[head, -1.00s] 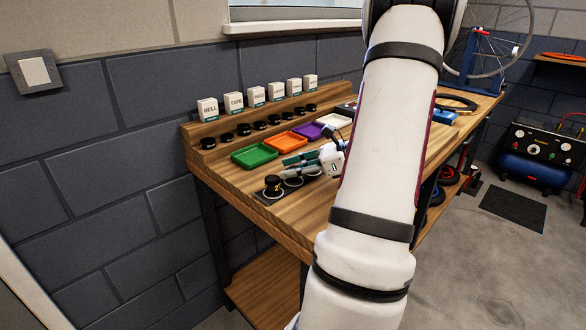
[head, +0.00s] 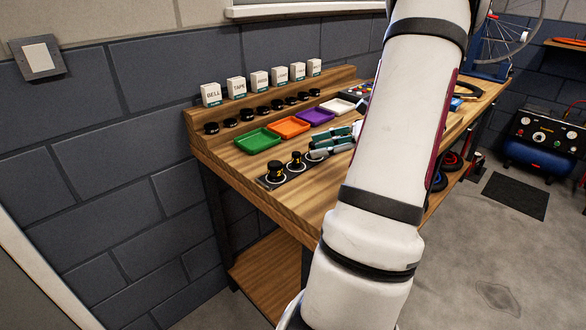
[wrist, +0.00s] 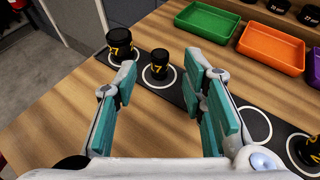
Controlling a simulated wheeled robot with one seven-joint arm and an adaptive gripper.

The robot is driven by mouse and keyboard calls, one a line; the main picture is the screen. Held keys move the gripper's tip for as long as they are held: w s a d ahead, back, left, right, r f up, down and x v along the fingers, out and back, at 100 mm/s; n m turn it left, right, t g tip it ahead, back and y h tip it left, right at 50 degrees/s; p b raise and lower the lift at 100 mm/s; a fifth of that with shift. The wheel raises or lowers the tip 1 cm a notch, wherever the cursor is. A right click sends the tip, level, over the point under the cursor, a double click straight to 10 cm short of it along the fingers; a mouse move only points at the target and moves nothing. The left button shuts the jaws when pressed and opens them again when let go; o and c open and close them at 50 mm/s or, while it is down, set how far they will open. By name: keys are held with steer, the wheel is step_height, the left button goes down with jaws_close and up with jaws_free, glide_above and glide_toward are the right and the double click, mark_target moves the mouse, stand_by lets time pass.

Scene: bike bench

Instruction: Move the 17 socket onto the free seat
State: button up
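A small black socket (wrist: 159,66) stands upright inside a white ring on the dark strip (wrist: 182,97). It shows a yellow 7; any digit before it is not clear. It also shows in the head view (head: 296,160). A wider black socket (wrist: 120,45), also with a yellow 7, stands on the ring to its left. An empty ring (wrist: 255,125) lies to the right, past my right finger. Another dark socket (wrist: 307,151) is cut off at the right edge. My gripper (head: 322,144) is open with teal pads, its fingers apart from the small socket and nothing between them.
Green (head: 256,139), orange (head: 289,126) and purple (head: 316,116) trays lie behind the strip. Several black pieces and labelled boxes (head: 211,94) line the raised back shelf. The wooden bench front (wrist: 70,125) is clear. My arm hides the bench's right part.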

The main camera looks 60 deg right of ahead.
steer(key=w+a+r+n+g+y, duration=0.1)
steer(key=w+a+r+n+g, duration=0.2)
steer(key=a, duration=0.5)
steer(key=w+a+r+n+g+y, duration=0.1)
steer(key=a+n+g, duration=0.1)
steer(key=a+n, duration=0.45)
steer(key=w+a+r+n+g+y, duration=0.1)
steer(key=w+a+r+n+g, duration=0.15)
steer(key=a, duration=0.75)
steer(key=s+a+n+g+h, duration=0.2)
steer(key=s+a+n+g, duration=0.25)
steer(key=a+n, duration=0.5)
steer(key=s+a+f+n+t+h, duration=0.1)
steer(key=s+a+n+h, duration=0.4)
steer(key=s+n, duration=0.5)
steer(key=shift+s+a+h, duration=0.2)
steer(key=shift+a+h, duration=0.1)
steer(key=shift+a, duration=0.25)
